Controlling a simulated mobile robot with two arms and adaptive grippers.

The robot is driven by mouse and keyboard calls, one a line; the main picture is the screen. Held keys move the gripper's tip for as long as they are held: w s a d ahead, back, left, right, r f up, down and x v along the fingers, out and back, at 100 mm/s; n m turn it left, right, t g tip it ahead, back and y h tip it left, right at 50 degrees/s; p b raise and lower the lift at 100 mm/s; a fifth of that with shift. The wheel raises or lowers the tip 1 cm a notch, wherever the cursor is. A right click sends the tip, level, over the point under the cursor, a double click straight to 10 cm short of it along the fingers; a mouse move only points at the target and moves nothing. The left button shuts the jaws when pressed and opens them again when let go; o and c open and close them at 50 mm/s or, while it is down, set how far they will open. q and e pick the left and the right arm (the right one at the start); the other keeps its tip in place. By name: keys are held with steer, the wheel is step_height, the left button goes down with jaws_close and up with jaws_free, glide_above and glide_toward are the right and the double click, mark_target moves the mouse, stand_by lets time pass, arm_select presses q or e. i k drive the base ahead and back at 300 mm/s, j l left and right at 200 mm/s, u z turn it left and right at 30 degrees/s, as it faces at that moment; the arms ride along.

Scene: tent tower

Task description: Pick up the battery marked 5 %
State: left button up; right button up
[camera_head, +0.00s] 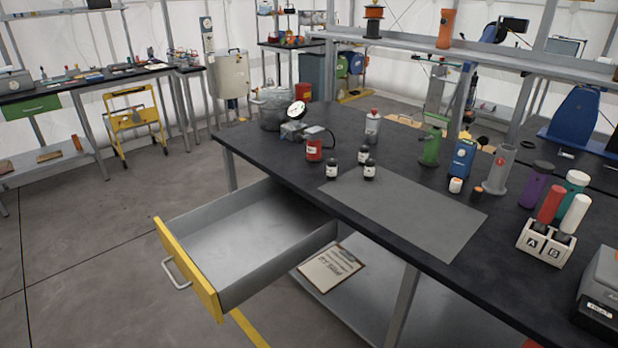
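I can make out no "5 %" marking on anything, so I cannot tell which thing is the battery. A white holder (533,249) labelled A and B stands at the right of the dark workbench (420,230). Neither of my grippers is in view.
An open, empty drawer (245,235) with a yellow front juts out below the bench. Small dark bottles (332,170), a red can (314,148) and a pot (272,112) stand on the bench. A grey mat (410,210) is bare. A clipboard (331,268) lies on the lower shelf.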

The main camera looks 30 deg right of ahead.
mark_target(364, 149)
steer(key=z, duration=1.5)
steer(key=i, duration=0.05)
